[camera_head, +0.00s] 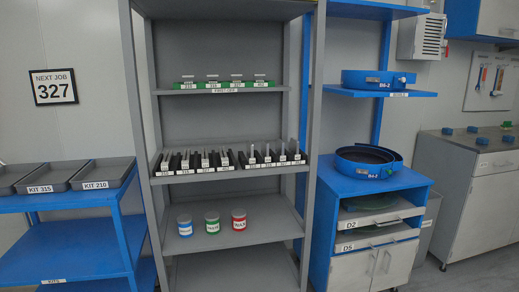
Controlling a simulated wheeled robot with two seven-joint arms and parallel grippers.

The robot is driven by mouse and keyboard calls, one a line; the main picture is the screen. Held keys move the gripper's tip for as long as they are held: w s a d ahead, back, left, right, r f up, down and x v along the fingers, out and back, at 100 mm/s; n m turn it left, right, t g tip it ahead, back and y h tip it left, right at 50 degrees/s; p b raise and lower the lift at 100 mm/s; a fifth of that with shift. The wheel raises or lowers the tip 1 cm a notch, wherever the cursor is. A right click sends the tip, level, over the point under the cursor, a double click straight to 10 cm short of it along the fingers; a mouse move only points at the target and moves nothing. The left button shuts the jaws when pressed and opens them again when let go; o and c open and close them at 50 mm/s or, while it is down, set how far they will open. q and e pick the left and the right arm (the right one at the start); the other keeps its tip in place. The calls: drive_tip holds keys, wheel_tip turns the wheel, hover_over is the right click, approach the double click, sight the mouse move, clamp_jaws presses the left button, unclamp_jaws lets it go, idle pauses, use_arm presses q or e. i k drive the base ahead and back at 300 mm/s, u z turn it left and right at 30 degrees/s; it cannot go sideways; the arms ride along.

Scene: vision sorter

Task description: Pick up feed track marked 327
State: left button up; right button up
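Several feed tracks (228,160) stand side by side on the middle shelf (233,177) of the grey rack. They are dark and light narrow pieces, and the ones on the right have upright light parts. Small white labels run along their front edge. The labels are too small to read, so I cannot tell which track is marked 327. A black-framed wall sign (53,87) at the left shows 327. Neither of my grippers is in view.
Kit trays (103,173) lie on the blue left table. Grey floor shows at the lower right.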

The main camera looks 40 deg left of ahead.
sight(205, 157)
drive_tip(key=u, duration=0.3)
drive_tip(key=i, duration=1.35)
drive_tip(key=u, duration=0.8)
